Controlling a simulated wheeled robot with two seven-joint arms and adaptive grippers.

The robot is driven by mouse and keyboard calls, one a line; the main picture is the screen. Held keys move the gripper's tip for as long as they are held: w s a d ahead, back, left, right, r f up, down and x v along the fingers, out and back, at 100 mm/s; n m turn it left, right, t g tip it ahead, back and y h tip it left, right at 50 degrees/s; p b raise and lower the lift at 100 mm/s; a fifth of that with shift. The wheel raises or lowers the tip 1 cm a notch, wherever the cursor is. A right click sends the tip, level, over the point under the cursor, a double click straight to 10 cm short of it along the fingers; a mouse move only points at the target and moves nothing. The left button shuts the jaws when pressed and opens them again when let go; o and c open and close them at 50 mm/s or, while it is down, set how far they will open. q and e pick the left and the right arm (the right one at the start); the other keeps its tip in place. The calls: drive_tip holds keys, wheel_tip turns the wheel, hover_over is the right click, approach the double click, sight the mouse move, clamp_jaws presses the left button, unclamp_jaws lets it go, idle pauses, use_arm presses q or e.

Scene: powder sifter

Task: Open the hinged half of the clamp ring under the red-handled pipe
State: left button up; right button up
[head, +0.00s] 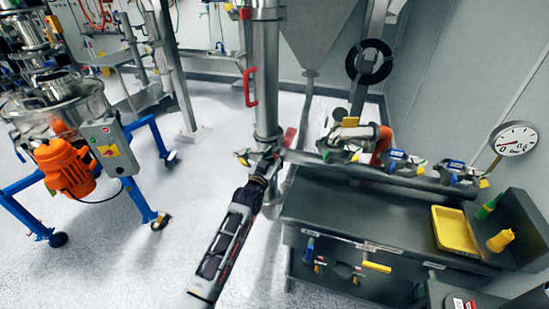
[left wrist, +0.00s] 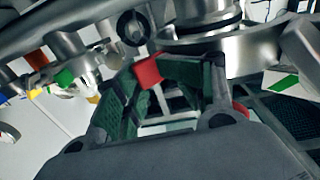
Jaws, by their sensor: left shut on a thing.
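The red-handled pipe (head: 265,75) stands upright in the middle of the head view, with its red handle (head: 249,87) on the left side. The clamp ring (head: 266,150) is around the foot of this pipe, small and partly hidden by my gripper. In the left wrist view the metal ring (left wrist: 240,48) shows at the upper right. My left gripper (head: 264,164) is at the front of the ring, shut on part of it. Its green-padded fingers (left wrist: 172,92) show below the ring. A red piece (left wrist: 150,72) is at the left finger's tip. The exact grip is hidden. My right gripper is not in view.
A horizontal pipe (head: 350,170) carrying several coloured-tag clamps runs to the right above a dark bench (head: 350,215). A yellow tray (head: 454,232) and yellow bottle (head: 500,240) are on the bench. A blue-legged machine with an orange motor (head: 66,167) stands left. The floor between is clear.

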use_arm(q)
drive_tip(key=v, duration=1.2)
drive_tip(key=shift+a, duration=0.4)
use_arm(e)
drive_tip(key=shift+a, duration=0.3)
use_arm(q)
drive_tip(key=shift+f, duration=0.1)
idle(0.3)
